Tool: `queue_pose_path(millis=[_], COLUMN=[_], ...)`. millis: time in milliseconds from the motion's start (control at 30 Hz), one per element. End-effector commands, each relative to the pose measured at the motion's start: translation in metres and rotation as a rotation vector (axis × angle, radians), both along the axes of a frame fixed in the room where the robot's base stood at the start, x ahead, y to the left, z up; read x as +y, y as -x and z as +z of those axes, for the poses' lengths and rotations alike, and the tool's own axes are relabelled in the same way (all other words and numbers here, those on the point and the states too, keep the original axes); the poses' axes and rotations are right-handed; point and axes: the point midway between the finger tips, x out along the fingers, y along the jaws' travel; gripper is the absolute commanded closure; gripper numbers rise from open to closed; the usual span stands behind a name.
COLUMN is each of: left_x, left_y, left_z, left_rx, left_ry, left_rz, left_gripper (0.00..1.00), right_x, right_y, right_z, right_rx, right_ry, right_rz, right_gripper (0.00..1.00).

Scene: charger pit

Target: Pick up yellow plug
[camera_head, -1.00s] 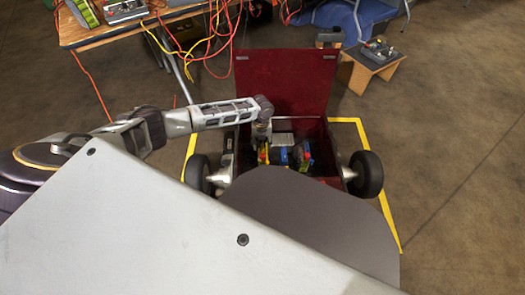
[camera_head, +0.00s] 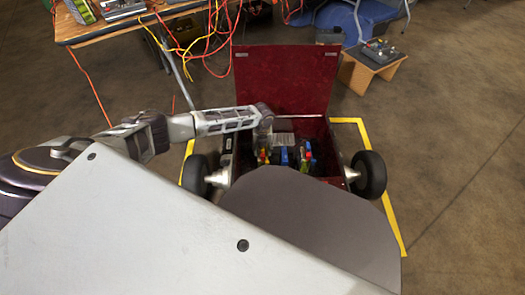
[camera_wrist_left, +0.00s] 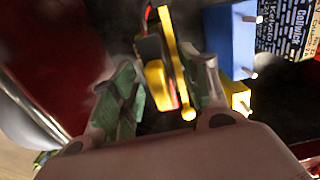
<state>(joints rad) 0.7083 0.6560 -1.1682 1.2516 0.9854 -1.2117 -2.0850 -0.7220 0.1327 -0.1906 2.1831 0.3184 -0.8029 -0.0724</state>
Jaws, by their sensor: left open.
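A yellow plug (camera_wrist_left: 158,84) with black and red parts shows in the left wrist view, between the fingers of my left gripper (camera_wrist_left: 163,95). The gripper is open, with green-padded fingers on either side of the plug. I cannot tell whether either finger touches it. In the head view my left gripper (camera_head: 262,154) points down into an open dark red box, at the left part of its contents. The plug cannot be made out clearly there. My right gripper is not in view.
The red box (camera_head: 285,75) has its lid raised and wheels at both sides. A table (camera_head: 100,35) with hanging cables stands at the back left.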

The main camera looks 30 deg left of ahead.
Motion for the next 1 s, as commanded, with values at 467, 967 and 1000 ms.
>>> queue_pose_path(millis=[467,967,1000], left_x=[0.0001,0.0003,0.0003], left_y=[0.0,-0.0001,-0.0001], left_z=[0.0004,0.0007,0.001], left_rx=[0.0,0.0,0.0], left_ry=[0.0,0.0,0.0], left_rz=[0.0,0.0,0.0], left_gripper=[0.69,1.0,1.0], right_x=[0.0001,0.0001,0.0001], right_y=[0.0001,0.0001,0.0], right_z=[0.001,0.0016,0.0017], right_rx=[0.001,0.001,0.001], right_ry=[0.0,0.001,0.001], right_rz=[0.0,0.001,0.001], right_gripper=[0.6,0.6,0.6])
